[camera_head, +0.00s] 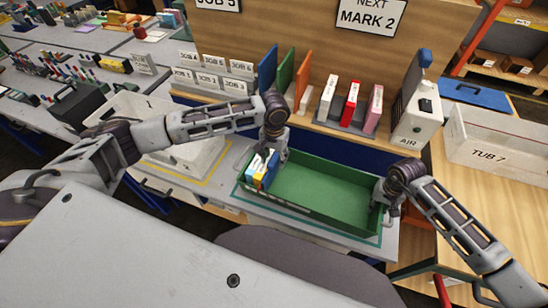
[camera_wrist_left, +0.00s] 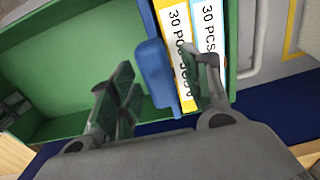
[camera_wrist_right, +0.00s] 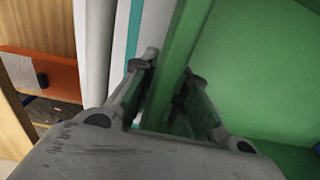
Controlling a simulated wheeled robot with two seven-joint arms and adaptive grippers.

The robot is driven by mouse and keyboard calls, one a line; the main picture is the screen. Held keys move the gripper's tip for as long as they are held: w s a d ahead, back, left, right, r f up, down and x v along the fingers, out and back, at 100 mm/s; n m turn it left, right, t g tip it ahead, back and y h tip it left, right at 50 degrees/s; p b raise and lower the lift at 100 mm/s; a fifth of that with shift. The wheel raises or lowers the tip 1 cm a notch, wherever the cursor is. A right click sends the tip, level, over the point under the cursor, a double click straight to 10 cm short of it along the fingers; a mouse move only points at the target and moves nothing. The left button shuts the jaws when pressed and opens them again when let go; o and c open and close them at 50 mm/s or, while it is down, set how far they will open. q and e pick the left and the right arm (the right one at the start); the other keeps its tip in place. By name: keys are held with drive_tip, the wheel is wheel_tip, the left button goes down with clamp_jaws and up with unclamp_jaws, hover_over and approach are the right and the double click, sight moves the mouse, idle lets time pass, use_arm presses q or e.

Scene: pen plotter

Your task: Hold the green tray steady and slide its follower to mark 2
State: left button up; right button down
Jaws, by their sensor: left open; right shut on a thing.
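The green tray (camera_head: 318,196) lies on the bench, with boxes labelled 30 PCS, one yellow (camera_wrist_left: 178,45) and one white and light blue (camera_wrist_left: 208,50), upright at its left end. The blue follower (camera_head: 271,171) stands against the yellow box; its rounded tab (camera_wrist_left: 153,72) shows in the left wrist view. My left gripper (camera_head: 276,150) is open above it, the tab between its fingers (camera_wrist_left: 155,95); contact is unclear. My right gripper (camera_head: 384,196) is shut on the tray's right wall (camera_wrist_right: 183,50). I cannot read any marks on the tray.
A sign (camera_head: 371,15) reads NEXT MARK 2. Behind the tray stand colored dividers (camera_head: 285,72), red and white boxes (camera_head: 351,103) and a white AIR unit (camera_head: 413,118). TUB 7 (camera_head: 495,150) stands at right. The tray's middle and right are empty.

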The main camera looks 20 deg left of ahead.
use_arm(q)
wheel_tip(320, 180, up, 12)
drive_tip(key=shift+f, duration=0.15)
idle(0.5)
drive_tip(key=shift+a, duration=0.1)
use_arm(e)
drive_tip(key=c, duration=1.3)
unclamp_jaws()
drive_tip(key=shift+r, duration=0.15)
drive_tip(key=shift+a+r, duration=0.1)
drive_tip(key=shift+r, duration=5.75)
use_arm(q)
drive_tip(key=shift+s+f, duration=0.1)
use_arm(e)
drive_tip(key=shift+s, duration=0.15)
